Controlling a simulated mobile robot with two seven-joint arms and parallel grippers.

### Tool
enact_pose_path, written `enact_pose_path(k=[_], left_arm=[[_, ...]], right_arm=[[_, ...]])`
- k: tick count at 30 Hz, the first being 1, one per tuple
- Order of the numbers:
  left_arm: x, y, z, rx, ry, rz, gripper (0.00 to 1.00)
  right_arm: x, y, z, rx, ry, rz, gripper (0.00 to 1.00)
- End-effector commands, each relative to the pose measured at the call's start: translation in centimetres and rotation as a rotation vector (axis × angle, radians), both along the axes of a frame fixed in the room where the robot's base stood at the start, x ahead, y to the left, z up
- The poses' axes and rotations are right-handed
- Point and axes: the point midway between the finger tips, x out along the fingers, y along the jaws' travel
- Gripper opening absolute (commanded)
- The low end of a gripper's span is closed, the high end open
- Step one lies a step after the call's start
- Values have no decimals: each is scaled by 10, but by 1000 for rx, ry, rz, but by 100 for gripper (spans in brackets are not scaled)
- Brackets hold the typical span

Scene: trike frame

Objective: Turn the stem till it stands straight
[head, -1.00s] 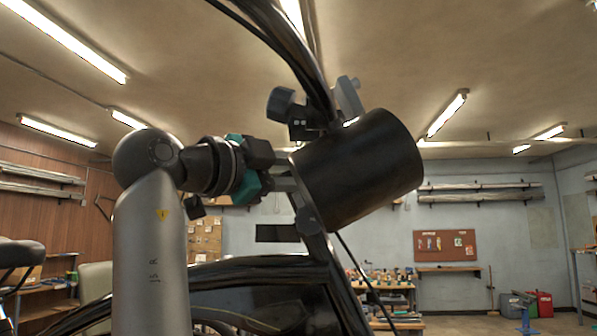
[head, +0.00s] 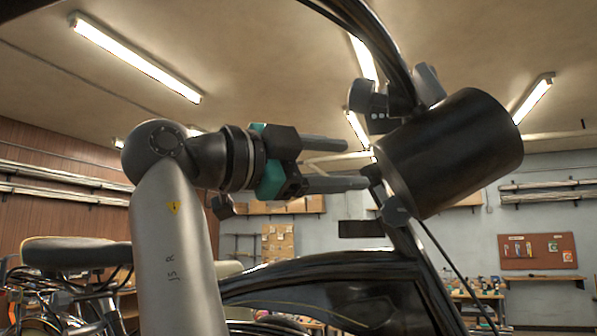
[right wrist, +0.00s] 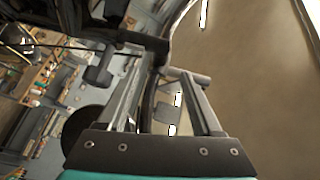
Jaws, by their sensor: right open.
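A thick dark cylinder (head: 450,153) stands tilted at the right of the head view, its upper end leaning right. A curved black tube (head: 385,50) comes down to its upper left, by a grey knob (head: 362,97) and a flat grey lever (head: 428,85). Which of these parts is the stem is not clear. My right gripper (head: 357,164) is open, its two fingers pointing right at the cylinder's left side. The fingers look empty; the lower tip is close to a small dark fitting there, and contact cannot be told. In the right wrist view the fingers (right wrist: 168,72) are apart. My left gripper is not seen.
Black frame tubes (head: 330,272) run low below my right gripper. A dark saddle (head: 75,252) is at the lower left. Shelves and a brown pegboard (head: 537,250) are on the far walls.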

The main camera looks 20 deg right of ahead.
Motion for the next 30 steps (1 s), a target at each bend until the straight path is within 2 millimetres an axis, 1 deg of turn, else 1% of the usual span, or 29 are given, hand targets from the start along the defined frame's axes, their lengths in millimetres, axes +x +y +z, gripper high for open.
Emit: enact_pose_path(k=[1,3,6,9,12,17,30], left_arm=[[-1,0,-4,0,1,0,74],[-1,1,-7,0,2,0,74],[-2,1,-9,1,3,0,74],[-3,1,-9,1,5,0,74],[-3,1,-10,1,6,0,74],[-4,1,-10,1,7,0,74],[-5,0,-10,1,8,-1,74]], right_arm=[[-2,14,-2,-2,0,4,67],[-5,29,-3,-3,-2,1,67],[-9,46,-5,-4,-3,-1,67],[-10,58,-6,-2,-2,-1,67],[-12,66,-6,-1,-2,-1,67],[-12,70,-8,0,0,-1,67],[-12,70,-7,1,-1,-1,67]])
